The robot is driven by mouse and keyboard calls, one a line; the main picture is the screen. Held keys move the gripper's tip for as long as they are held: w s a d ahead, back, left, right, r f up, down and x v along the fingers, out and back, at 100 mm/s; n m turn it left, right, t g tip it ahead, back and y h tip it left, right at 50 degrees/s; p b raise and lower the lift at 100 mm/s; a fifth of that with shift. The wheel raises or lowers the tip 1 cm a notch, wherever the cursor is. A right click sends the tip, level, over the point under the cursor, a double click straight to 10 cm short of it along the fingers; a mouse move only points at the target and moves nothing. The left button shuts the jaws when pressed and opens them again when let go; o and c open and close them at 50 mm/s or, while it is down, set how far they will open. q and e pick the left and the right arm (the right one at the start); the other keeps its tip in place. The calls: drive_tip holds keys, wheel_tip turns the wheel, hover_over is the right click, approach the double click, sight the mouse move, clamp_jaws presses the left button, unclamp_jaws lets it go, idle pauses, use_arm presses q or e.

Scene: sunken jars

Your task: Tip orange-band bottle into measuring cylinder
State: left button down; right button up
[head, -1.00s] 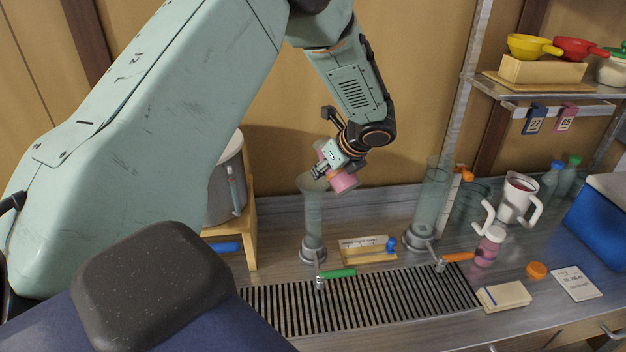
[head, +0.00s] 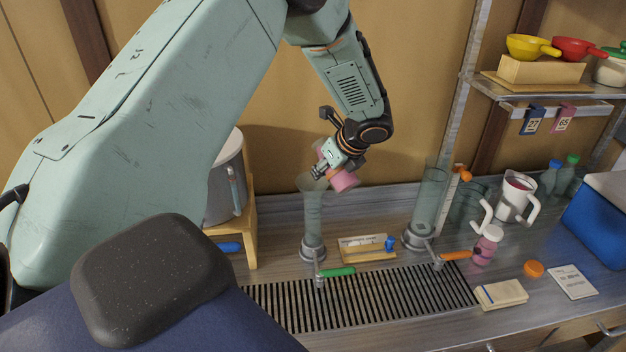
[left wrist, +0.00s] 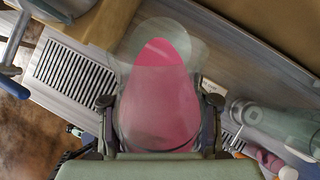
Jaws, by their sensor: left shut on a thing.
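My left gripper (head: 330,168) is shut on a bottle with pink contents (head: 345,181). The bottle is tilted, held over the rim of a tall clear measuring cylinder (head: 313,213) with a green tap handle. The fingers hide part of the bottle, and I cannot clearly make out its band or mouth. In the left wrist view the bottle's pink contents (left wrist: 155,100) fill the space between the fingers. I cannot tell whether liquid is flowing. My right gripper is not in view.
A second clear cylinder (head: 429,205) with an orange tap handle (head: 456,255) stands to the right. A slatted drain (head: 360,298) lies in front. A metal pot (head: 227,185) stands left.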

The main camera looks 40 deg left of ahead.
use_arm(q)
drive_tip(key=shift+d+r+h+p, duration=0.2)
drive_tip(key=shift+h+p, duration=0.1)
drive_tip(key=shift+p, duration=0.65)
idle(0.4)
drive_tip(key=shift+s+d+r+g+h, duration=0.15)
drive_tip(key=shift+d+r+h, duration=0.1)
drive_tip(key=shift+h, duration=0.35)
drive_tip(key=shift+w+d+r+g+h, duration=0.15)
drive_tip(key=shift+d+h, duration=0.1)
drive_tip(key=shift+h, duration=0.35)
drive_tip(key=shift+s+d+r+h, duration=0.1)
drive_tip(key=shift+d+r+h, duration=0.15)
drive_tip(key=shift+h, duration=0.3)
drive_tip(key=shift+s+d+r+h, duration=0.1)
drive_tip(key=shift+r+h, duration=0.1)
drive_tip(key=shift+h, duration=0.35)
drive_tip(key=shift+r, duration=0.1)
idle(0.4)
drive_tip(key=shift+d+r+g+h, duration=0.1)
drive_tip(key=shift+r+g+h, duration=0.15)
drive_tip(key=shift+h, duration=0.45)
drive_tip(key=shift+d+r+h, duration=0.1)
drive_tip(key=shift+r+h, duration=0.1)
drive_tip(key=shift+h, duration=0.3)
idle(0.8)
